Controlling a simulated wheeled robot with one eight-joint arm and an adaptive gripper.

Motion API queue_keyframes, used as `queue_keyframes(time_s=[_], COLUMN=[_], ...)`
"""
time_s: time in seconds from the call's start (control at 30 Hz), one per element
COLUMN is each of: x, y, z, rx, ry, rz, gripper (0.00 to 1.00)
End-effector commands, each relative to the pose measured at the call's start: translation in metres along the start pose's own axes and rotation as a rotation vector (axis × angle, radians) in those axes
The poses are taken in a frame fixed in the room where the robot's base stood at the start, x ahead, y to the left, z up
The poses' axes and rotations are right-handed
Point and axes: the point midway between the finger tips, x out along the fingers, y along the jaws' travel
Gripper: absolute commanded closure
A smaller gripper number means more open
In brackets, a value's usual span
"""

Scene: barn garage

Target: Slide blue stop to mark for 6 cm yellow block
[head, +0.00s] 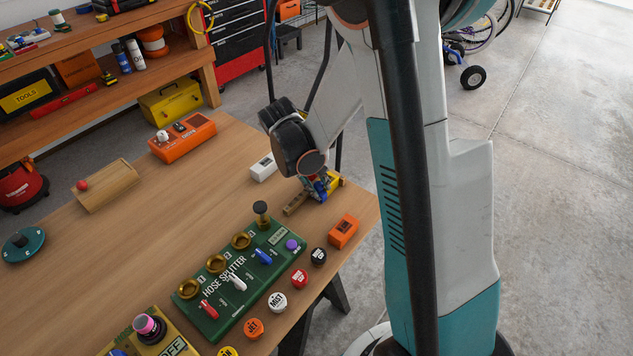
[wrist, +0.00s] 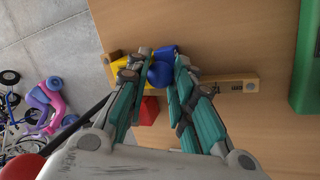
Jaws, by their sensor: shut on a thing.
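The blue stop (wrist: 163,51) sits on a narrow wooden rail (wrist: 242,78) in the wrist view; it also shows small in the head view (head: 320,187). My gripper (wrist: 160,76) is shut on the blue stop, with a teal finger on each side of it. The yellow block (wrist: 117,67) lies at the left end of the rail in the wrist view, close beside the stop. It shows partly behind the gripper in the head view (head: 335,181). Dark marks show on the bare right part of the rail. The fingers hide the rail's middle.
A red block (wrist: 149,110) lies beside the rail. The green hose splitter box (head: 245,280), an orange box (head: 343,231) and a white box (head: 263,167) stand near on the wooden table. The table edge is close to the rail's yellow-block end.

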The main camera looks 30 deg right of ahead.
Motion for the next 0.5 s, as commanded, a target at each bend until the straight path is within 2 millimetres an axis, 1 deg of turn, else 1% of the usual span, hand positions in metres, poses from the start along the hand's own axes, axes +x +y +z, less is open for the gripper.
queue_keyframes(time_s=[0.1,0.27,0.3,0.37,0.4,0.5], x=[0.0018,0.0011,0.0011,0.0011,0.0011,0.0011], y=[0.0035,0.0032,0.0032,0.0032,0.0032,0.0031], z=[-0.002,-0.0018,-0.0018,-0.0018,-0.0018,-0.0018], rx=[0.0,-0.001,-0.001,-0.001,0.0,0.0], ry=[0.0,0.0,0.0,0.0,0.0,0.0], rz=[0.0,0.0,0.0,0.0,0.0,0.0], gripper=[1.0,1.0,0.74,0.6,0.57,0.57])
